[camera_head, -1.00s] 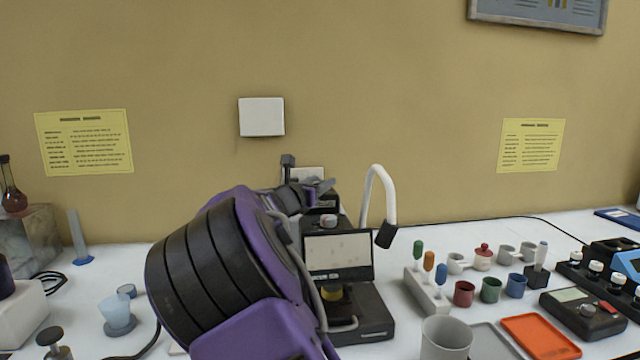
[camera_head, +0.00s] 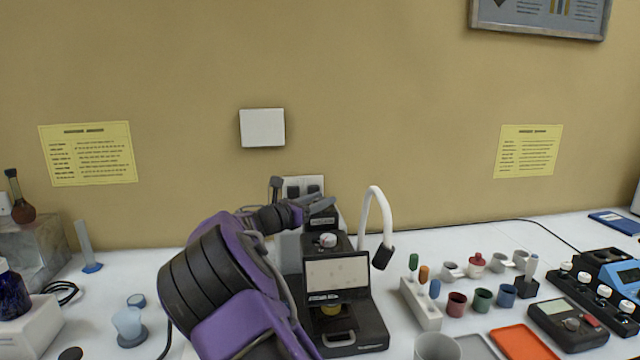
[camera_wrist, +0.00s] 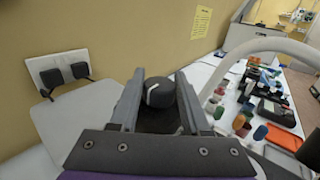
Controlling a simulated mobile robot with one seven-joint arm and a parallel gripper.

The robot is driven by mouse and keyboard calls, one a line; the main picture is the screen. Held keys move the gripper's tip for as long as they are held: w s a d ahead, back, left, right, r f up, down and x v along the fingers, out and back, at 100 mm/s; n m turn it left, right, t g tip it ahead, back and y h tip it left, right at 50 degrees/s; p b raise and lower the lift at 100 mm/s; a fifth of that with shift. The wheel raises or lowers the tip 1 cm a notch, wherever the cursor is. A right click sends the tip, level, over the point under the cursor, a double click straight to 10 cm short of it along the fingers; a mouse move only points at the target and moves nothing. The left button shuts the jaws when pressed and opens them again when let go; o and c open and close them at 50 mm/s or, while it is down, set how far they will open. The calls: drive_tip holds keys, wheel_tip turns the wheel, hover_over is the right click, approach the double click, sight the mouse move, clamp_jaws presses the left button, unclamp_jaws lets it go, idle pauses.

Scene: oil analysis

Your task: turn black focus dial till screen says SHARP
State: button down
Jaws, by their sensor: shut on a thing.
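The black microscope (camera_head: 345,320) stands on the bench, its pale screen (camera_head: 337,273) facing me. The caption on the screen is too small to read. My gripper (camera_wrist: 160,88) is shut on the black focus dial (camera_wrist: 160,94), which has a white mark on its face. One grey finger lies on each side of the dial. The dial's contact with the fingers is not clear there.
A white curved lamp neck (camera_head: 384,215) rises just right of the microscope. Wall plugs (camera_head: 303,188) are close behind my gripper. A white rack (camera_head: 422,308), small cups and an orange tray (camera_head: 520,343) stand to the right.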

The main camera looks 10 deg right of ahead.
drive_tip(key=shift+m+g+h+p, duration=0.3)
drive_tip(key=shift+m+g+h, duration=0.55)
drive_tip(key=shift+g, duration=0.25)
drive_tip(key=shift+m+g+h, duration=0.55)
drive_tip(key=shift+m+g, duration=0.5)
drive_tip(key=shift+g, duration=0.45)
drive_tip(key=shift+m+g, duration=0.4)
drive_tip(key=shift+g, duration=0.2)
drive_tip(key=shift+c, duration=1.8)
unclamp_jaws()
drive_tip(key=v, duration=0.7)
drive_tip(key=shift+a, duration=0.2)
drive_tip(key=shift+f, duration=0.1)
